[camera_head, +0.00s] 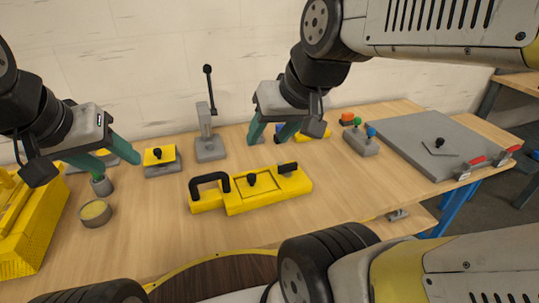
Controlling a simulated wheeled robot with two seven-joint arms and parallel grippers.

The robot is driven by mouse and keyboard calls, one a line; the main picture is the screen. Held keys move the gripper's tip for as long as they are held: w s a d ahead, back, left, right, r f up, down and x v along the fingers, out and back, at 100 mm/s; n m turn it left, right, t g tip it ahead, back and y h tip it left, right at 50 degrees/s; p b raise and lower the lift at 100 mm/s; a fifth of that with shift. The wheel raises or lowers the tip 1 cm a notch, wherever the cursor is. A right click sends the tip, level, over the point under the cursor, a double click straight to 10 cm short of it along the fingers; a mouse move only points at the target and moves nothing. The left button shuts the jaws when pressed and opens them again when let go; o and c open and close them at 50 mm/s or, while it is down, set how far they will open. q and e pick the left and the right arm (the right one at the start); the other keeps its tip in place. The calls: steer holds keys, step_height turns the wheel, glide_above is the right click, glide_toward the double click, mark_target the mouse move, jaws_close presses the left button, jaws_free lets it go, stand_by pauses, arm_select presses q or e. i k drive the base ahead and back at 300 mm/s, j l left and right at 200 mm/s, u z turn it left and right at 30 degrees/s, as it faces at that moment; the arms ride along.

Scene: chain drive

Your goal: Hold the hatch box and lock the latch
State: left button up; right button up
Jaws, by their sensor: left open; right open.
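The yellow hatch box (235,205) lies on the wooden table in the middle of the view. It has a black bar handle (209,180) at its left end and a square hatch with a black knob (252,180). A black latch (287,168) sits at its right end; I cannot tell whether it is locked. My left gripper (120,168) is open and empty, left of the box and above the table. My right gripper (271,139) is open and empty, behind the right part of the box and apart from it.
A grey lever press (209,147) and a yellow-topped block with a knob (159,156) stand behind the box. A round tin (95,212) and yellow bin (32,225) are at left. A button block (361,142) and grey plate (425,140) are at right. Table in front is clear.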

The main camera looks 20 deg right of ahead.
mark_target(286, 170)
steer(key=l+u, duration=0.45)
steer(key=l, duration=1.45)
